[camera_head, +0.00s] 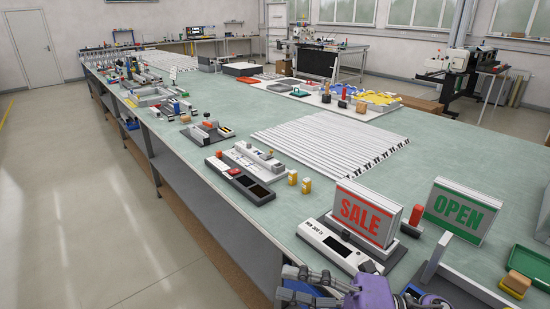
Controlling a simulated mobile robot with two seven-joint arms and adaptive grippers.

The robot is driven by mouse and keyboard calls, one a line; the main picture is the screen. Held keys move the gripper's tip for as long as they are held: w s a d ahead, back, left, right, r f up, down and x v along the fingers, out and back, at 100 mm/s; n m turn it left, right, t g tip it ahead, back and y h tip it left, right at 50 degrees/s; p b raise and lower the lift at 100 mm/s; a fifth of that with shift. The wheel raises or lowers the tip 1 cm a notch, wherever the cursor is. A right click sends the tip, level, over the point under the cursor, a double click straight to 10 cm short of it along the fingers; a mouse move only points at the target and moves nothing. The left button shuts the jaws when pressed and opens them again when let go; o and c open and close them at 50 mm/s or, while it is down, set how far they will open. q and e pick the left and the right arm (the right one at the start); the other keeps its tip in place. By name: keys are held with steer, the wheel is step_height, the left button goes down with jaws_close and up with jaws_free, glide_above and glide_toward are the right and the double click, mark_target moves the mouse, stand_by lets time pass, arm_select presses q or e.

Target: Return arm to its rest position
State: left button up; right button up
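My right gripper (284,285) shows at the bottom edge, right of centre, over the near front edge of the table. Its grey fingers point left and look spread apart, with no held object visible. My purple wrist (372,291) is behind the fingers, and part of the arm runs off to the right and below the picture. The lower part of this gripper is cut off by the frame. My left arm and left gripper are not in view.
The long green table (480,165) holds white slats (330,139). The floor at left is clear.

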steer(key=w+d+f+m+t+h, duration=0.1)
steer(key=d+f+m+t+h, duration=0.55)
steer(key=f+m, duration=0.4)
steer(key=w+d+f+m+t+h, duration=0.1)
steer(key=d+f+m+t+h, duration=0.55)
steer(key=m, duration=0.65)
steer(key=s+d+f+m+g+h, duration=0.1)
steer(key=s+f+m+g+h, duration=0.2)
steer(key=s+f, duration=0.7)
steer(key=s+d+f+m+g+h+p, duration=0.1)
steer(key=s+d+f+m+g+h, duration=0.1)
steer(key=s+f+m+g, duration=0.3)
steer(key=s+f, duration=0.4)
steer(key=f, duration=0.1)
steer(key=shift+s+d+m+h, duration=0.25)
steer(key=shift+s+m+h, duration=0.1)
steer(key=shift+s+h, duration=0.05)
steer(key=shift+w+r, duration=0.1)
steer(key=shift+w, duration=0.2)
